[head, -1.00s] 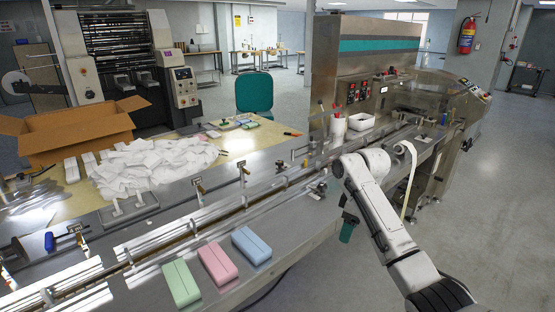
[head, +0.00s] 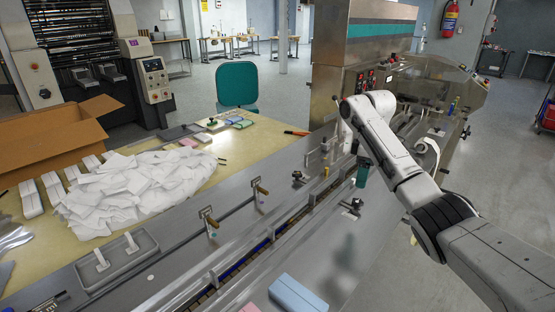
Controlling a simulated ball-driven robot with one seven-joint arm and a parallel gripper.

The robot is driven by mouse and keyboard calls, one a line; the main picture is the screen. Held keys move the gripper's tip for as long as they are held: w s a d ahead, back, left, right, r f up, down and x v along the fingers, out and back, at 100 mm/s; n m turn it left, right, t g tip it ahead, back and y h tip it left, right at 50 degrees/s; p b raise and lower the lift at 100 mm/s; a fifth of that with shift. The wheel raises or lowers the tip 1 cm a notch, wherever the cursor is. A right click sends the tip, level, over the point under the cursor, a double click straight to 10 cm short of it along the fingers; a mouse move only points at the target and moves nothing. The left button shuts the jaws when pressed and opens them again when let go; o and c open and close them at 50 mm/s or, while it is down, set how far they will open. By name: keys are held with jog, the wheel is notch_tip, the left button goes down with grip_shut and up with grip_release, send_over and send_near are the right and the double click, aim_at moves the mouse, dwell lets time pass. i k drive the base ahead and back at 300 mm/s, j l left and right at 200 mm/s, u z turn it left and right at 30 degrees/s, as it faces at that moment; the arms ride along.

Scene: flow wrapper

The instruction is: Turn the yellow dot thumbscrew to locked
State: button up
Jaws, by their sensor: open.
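My gripper (head: 361,181) hangs below the white arm link, over the near side of the metal machine bed. It is open, small and partly hidden by my arm; nothing shows between its fingers. A dark knob (head: 354,205) stands on the bed just below the gripper in the picture, apart from it. Another dark knob (head: 297,178) stands across the guide rails to the left. No yellow dot can be made out on either knob, so I cannot tell which is the yellow dot thumbscrew or how it is turned.
Long guide rails (head: 270,245) run along the bed. Brass-coloured handles (head: 260,189) stand on the far side. A blue block (head: 297,294) lies at the front. Beyond are a heap of white packets (head: 130,190) and a cardboard box (head: 50,135). Floor at right is open.

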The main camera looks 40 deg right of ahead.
aim_at(297, 175)
jog(key=i, duration=0.85)
